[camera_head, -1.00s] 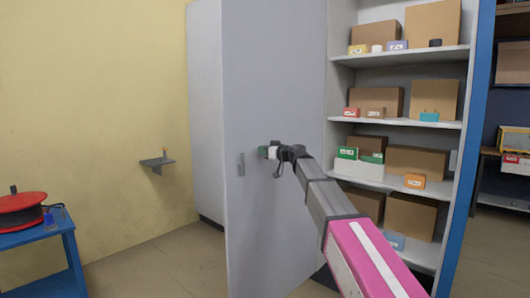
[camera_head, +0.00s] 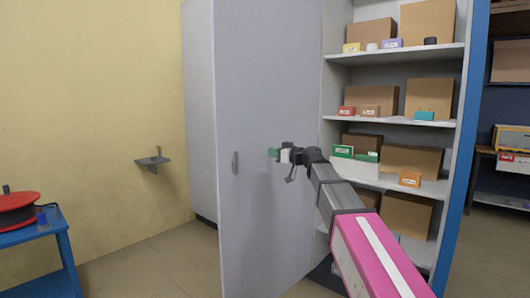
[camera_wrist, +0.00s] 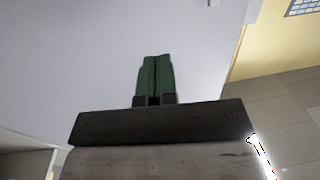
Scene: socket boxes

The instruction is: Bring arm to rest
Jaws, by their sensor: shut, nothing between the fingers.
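My gripper (camera_head: 273,154) is at the end of my outstretched arm, in front of the grey cabinet door (camera_head: 255,220) in the head view. In the wrist view the green fingers of my gripper (camera_wrist: 155,62) are together with nothing between them. The pale door surface (camera_wrist: 60,60) fills much of that view behind them. The door handle (camera_head: 235,162) is to the left of the fingertips, apart from them. I cannot tell the exact gap between the fingers and the door.
The open cabinet shelves (camera_head: 395,122) with several cardboard and small coloured boxes stand right of my arm. A blue table (camera_head: 45,232) with a red reel (camera_head: 15,212) is at the far left. A small wall shelf (camera_head: 152,161) is on the yellow wall. Floor between is clear.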

